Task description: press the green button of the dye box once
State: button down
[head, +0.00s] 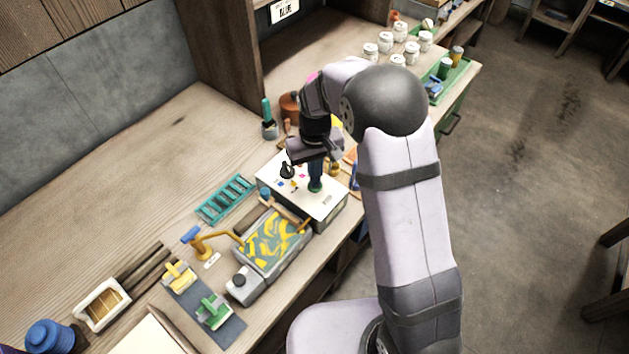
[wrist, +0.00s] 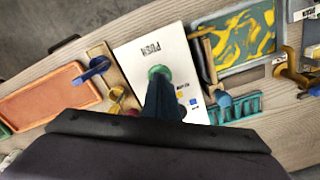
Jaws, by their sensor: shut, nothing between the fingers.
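The dye box (head: 328,207) is a white box with small coloured marks on top, standing near the table's front edge. In the wrist view its white top (wrist: 133,58) carries the word PUSH. The green button (head: 315,188) is on that top; it also shows in the wrist view (wrist: 158,71), partly covered by my fingers. My gripper (head: 316,180) points down over the button, with its dark fingers shut and empty. The fingertips (wrist: 160,82) are right at the button. I cannot tell whether they touch it or whether it is pressed down.
A tray with a yellow-and-teal pattern (head: 270,242) stands beside the box, with a yellow tap (head: 205,246) next to it. A teal rack (head: 227,198) lies behind. An orange tray (wrist: 50,95) is on the box's other side. The table at the back left is clear.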

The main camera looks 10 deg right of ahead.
jog(key=shift+r, duration=0.1)
dwell(0.5)
jog(key=shift+r+p, duration=2.5)
jog(key=shift+r, duration=0.5)
jog(key=shift+s+f, duration=0.1)
jog(key=shift+f, duration=0.2)
jog(key=shift+g, duration=0.6)
jog(key=s+f, duration=0.2)
jog(key=s, duration=0.1)
jog(key=s+d, duration=0.1)
jog(key=s, duration=0.1)
jog(key=shift+f, duration=0.4)
jog(key=s+d+r+m+g, duration=0.1)
jog(key=s+d+r, duration=0.15)
jog(key=s, duration=0.65)
jog(key=s+d+r+m, duration=0.1)
jog(key=s+d, duration=0.2)
jog(key=s, duration=0.7)
jog(key=shift+w+d+r+m+t+b, duration=0.2)
jog(key=shift+w+d+r+t, duration=0.2)
jog(key=shift+r, duration=0.25)
jog(key=shift+w+d+r+m+t+b, duration=0.15)
jog(key=shift+w+d+r+t+b, duration=0.2)
jog(key=shift+r, duration=0.35)
jog(key=shift+w+d+r+m+t+b, duration=0.15)
jog(key=shift+w+d+r+t, duration=0.25)
jog(key=shift+r, duration=0.25)
